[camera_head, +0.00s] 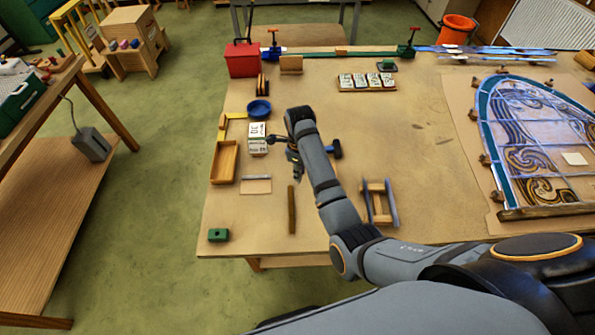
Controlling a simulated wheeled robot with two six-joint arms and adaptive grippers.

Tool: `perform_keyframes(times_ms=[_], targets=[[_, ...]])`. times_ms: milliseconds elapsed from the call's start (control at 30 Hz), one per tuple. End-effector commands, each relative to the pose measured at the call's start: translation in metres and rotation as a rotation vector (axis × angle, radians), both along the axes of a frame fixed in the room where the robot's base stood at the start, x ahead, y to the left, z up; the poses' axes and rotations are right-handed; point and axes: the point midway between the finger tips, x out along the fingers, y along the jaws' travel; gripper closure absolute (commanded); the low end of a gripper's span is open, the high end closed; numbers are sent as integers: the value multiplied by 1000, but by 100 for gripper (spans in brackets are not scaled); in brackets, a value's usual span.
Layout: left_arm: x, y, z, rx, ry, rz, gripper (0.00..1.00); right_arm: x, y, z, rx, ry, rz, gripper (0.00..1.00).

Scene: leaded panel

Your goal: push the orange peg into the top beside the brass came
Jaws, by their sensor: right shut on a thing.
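My right arm reaches over the wooden bench, and my right gripper (296,167) is low over it, right of the white labelled boxes. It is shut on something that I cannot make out. A dark blue-black piece (335,149) shows just right of the gripper; I cannot tell whether it is held. A small orange block (341,51) sits on the long green bar (350,55) at the bench's back edge; I cannot tell whether it is the peg. I cannot pick out the brass came. My left gripper is not in view.
The arched leaded panel (535,140) lies on a board at right. A wooden tray (224,162), blue bowl (259,108), red box (242,59) and green block (218,235) line the left side. A wooden stand (378,202) is near the front. The bench middle is clear.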

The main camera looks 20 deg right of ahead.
Motion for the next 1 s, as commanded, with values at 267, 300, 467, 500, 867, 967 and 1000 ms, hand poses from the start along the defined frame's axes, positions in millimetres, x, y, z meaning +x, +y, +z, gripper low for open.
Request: perform_keyframes(times_ms=[267, 300, 467, 500, 867, 967, 1000], targets=[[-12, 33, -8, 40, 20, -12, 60, -1, 1, -20, 1, 2, 1, 100], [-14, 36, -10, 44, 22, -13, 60, -1, 1, -24, 2, 2, 1, 100], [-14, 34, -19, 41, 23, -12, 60, -1, 1, -42, 2, 2, 1, 100], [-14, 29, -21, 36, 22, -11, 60, -1, 1, -46, 2, 2, 1, 100], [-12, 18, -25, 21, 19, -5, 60, 0, 2, -55, 2, 1, 0, 100], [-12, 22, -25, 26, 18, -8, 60, 0, 2, -55, 1, 0, 0, 100], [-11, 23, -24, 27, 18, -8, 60, 0, 2, -55, 1, 0, 0, 100]])
